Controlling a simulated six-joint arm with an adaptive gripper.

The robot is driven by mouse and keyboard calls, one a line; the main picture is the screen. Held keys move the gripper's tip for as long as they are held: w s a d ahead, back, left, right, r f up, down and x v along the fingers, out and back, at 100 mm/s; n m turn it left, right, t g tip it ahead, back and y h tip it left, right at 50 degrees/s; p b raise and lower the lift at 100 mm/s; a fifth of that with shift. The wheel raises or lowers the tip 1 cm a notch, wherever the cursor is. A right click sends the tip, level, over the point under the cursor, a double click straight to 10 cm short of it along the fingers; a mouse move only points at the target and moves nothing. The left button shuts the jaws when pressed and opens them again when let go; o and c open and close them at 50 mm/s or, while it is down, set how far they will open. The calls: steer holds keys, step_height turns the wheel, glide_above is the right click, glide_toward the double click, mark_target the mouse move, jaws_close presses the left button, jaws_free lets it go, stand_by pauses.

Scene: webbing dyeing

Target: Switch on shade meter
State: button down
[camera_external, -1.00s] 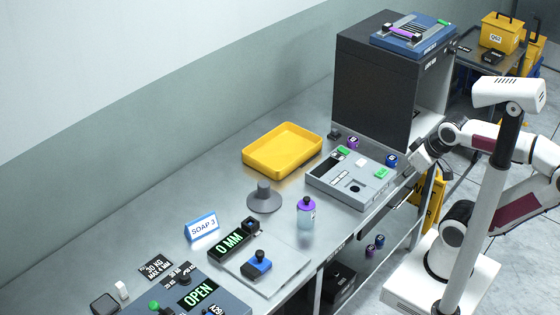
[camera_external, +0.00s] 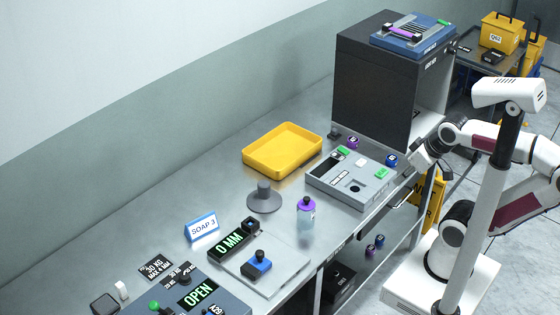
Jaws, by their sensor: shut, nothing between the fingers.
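A flat grey instrument (camera_external: 318,185), which looks like the shade meter, lies on the steel bench right of centre. Its top has a dark round opening (camera_external: 355,188), green labelled patches, a small white block (camera_external: 361,162) and a dark strip. I cannot read its labels or tell whether it is on. My gripper (camera_external: 408,170) is small and dark in this view, just beyond the instrument's right end. It is shut and empty. Whether its fingertips touch the instrument cannot be made out.
A tall dark cabinet (camera_external: 372,90) stands behind the instrument.

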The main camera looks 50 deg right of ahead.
steer(key=shift+d, duration=0.1)
steer(key=w+d+f+m+y, duration=0.2)
steer(key=w+d+f+m, duration=0.3)
steer(key=w+m, duration=0.3)
steer(key=w+d+f+m+y, duration=0.2)
steer(key=w+d+f+m, duration=0.3)
steer(key=w, duration=0.6)
steer(key=w+d+r+m+t+h, duration=0.2)
steer(key=w+d+m+t, duration=0.3)
steer(key=w+d+m, duration=0.6)
steer(key=w+d+r, duration=0.1)
steer(key=w, duration=0.2)
steer(key=shift+d+m, duration=0.2)
steer(key=shift+m, duration=0.1)
steer(key=shift+w+f, duration=0.1)
steer(key=shift+f, duration=0.1)
